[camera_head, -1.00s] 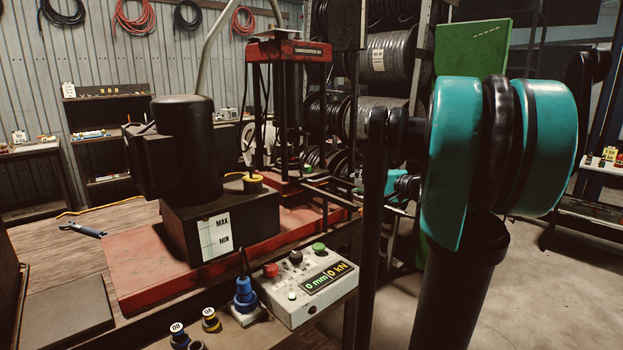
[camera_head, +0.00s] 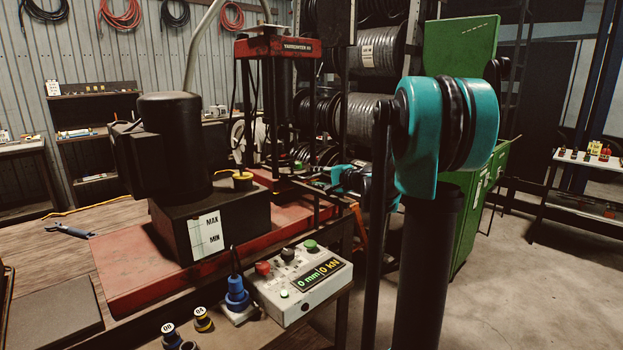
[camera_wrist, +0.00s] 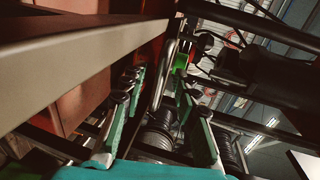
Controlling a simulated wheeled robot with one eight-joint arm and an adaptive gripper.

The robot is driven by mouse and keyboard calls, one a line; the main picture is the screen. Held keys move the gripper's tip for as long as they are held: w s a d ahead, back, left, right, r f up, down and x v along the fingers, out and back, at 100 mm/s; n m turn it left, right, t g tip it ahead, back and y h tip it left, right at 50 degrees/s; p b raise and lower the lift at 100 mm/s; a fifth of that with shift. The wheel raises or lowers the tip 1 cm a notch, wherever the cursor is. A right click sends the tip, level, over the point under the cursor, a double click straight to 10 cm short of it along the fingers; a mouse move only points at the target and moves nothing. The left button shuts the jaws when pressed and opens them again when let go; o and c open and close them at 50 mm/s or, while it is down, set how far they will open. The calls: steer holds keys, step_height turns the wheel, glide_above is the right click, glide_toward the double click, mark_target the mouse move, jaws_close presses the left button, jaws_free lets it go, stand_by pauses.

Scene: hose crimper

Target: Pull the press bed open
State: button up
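The press has a dark and red upright frame (camera_head: 276,47) standing on a long red base (camera_head: 140,266). Its bed area is at the foot of the frame, and my gripper and dark bars partly cover it, so I cannot clearly tell the bed's position. My gripper (camera_head: 318,177) is at the right side of the press foot, reaching left. In the wrist view my gripper (camera_wrist: 158,78) has its two green fingers spread apart. A bent metal rod (camera_wrist: 166,75) shows between the fingertips; I cannot tell whether they touch it. A large grey beam (camera_wrist: 80,50) passes close by on the left.
A black motor (camera_head: 170,140) on a dark tank stands on the base. Hose reels (camera_head: 372,122) and a green cabinet (camera_head: 465,220) stand behind my arm.

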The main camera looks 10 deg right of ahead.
steer(key=shift+x, duration=1)
jaws_close()
